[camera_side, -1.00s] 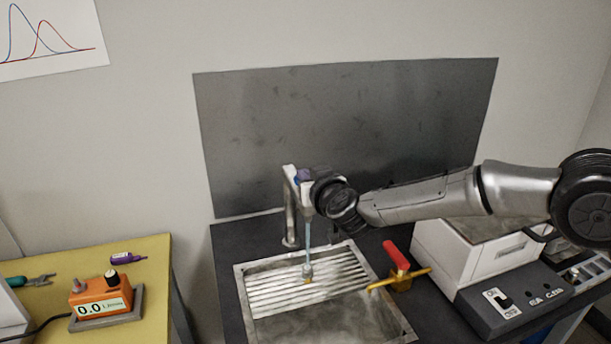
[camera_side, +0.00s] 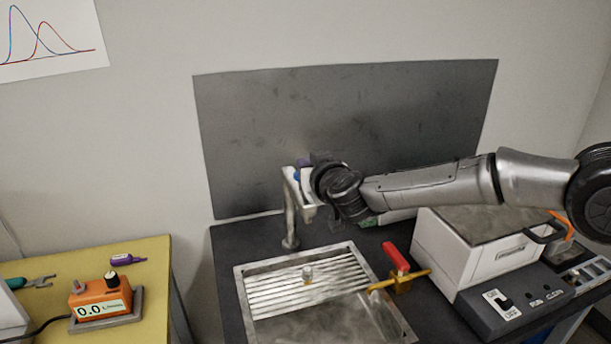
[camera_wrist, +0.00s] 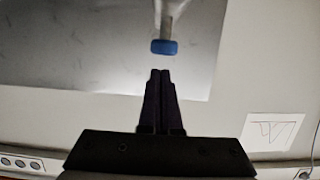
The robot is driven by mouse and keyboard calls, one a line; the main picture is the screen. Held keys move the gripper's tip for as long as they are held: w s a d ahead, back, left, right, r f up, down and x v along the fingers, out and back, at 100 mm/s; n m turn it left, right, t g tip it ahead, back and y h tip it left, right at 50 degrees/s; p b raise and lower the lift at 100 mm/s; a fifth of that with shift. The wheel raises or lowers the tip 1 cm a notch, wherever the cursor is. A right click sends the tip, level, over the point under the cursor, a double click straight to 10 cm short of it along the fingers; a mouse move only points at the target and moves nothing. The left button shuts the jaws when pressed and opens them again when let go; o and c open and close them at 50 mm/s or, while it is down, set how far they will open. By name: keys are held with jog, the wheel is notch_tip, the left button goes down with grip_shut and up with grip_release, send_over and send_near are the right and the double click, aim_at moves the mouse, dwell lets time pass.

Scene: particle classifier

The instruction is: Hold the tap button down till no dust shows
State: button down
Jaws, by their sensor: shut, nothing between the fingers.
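The metal tap (camera_side: 290,220) stands behind the sink, and its blue button (camera_side: 297,175) shows at the top beside my wrist. In the wrist view the blue button (camera_wrist: 164,47) is just ahead of my gripper (camera_wrist: 160,72), whose dark fingers are shut together and empty. A small gap shows between fingertips and button. No water runs from the spout. A small clear vessel (camera_side: 307,273) stands upright on the ribbed drain below the spout. It is too small to tell whether dust is in it.
The metal sink (camera_side: 240,290) has a red-handled brass valve (camera_side: 397,268) at its right edge. A white box-shaped machine (camera_side: 455,255) with a switch panel stands to the right. A grey panel (camera_side: 345,110) is on the wall behind. An orange meter (camera_side: 100,300) sits on the yellow table at left.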

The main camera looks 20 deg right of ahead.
jog(key=v, duration=1)
jog(key=shift+r, duration=0.45)
jog(key=s+d+r+m+t+h, duration=0.2)
jog(key=d+r, duration=1.2)
jog(key=d, duration=0.2)
jog(key=s+d+r+n+y, duration=0.25)
jog(key=s+d+r, duration=0.3)
jog(key=s, duration=0.35)
jog(key=s+d+f+g, duration=0.3)
jog(key=s+f+g, duration=0.2)
jog(key=s+f, duration=0.8)
jog(key=s+d+f+g, duration=0.4)
jog(key=s+f+g, duration=0.2)
jog(key=s+f, duration=0.7)
jog(key=shift+s+d+g, duration=0.15)
jog(key=shift+s+g, duration=0.15)
jog(key=shift+s, duration=0.4)
